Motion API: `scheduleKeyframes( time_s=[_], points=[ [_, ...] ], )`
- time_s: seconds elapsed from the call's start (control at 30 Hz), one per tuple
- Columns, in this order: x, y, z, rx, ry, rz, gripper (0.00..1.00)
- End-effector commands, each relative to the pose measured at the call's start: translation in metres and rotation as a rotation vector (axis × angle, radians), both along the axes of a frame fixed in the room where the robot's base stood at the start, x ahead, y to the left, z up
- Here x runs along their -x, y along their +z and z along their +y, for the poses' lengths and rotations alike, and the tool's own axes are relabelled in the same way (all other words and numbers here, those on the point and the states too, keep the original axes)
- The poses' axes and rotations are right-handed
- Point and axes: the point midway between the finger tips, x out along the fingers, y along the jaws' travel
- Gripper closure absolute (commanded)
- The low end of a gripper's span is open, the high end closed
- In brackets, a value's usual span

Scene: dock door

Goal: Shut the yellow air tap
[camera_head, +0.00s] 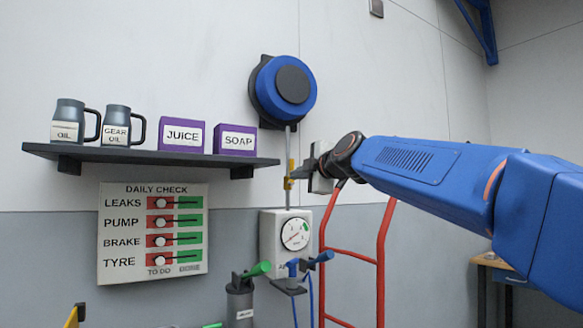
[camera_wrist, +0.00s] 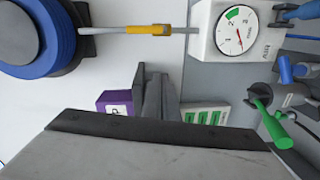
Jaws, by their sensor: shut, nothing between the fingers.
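The yellow air tap (camera_head: 289,183) is on a thin vertical pipe between the blue hose reel and the white gauge box. In the wrist view, which is turned sideways, the yellow tap (camera_wrist: 148,29) lies in line with the pipe. My gripper (camera_head: 296,173) is at about the tap's height and partly covers the pipe in the head view. In the wrist view my gripper (camera_wrist: 150,75) is shut and empty, with a strip of wall showing between its fingertips and the tap. How far the tips are from the wall is hard to tell.
The hose reel (camera_head: 284,92) is above, the gauge box (camera_head: 284,240) below. A shelf (camera_head: 150,155) with jugs and purple boxes stands left, over a daily check board (camera_head: 152,232). A red hand truck frame (camera_head: 381,255) stands right. Blue and green nozzles (camera_head: 258,269) hang below.

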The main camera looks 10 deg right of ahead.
Motion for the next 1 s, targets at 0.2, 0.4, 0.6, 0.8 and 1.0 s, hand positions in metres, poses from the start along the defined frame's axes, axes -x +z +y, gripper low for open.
scheduleKeyframes(
  time_s=[0.2, 0.4, 0.6, 0.8, 1.0],
  points=[
    [-0.02, 0.035, 0.0, 0.089, -0.002, -0.1, 1.0],
    [-0.023, 0.041, 0.0, 0.108, -0.004, -0.118, 1.0],
    [-0.023, 0.04, 0.0, 0.106, -0.004, -0.117, 1.0],
    [-0.032, 0.04, 0.002, 0.105, -0.003, -0.116, 1.0],
    [-0.059, 0.039, 0.009, 0.106, -0.004, -0.116, 1.0]
  ],
)
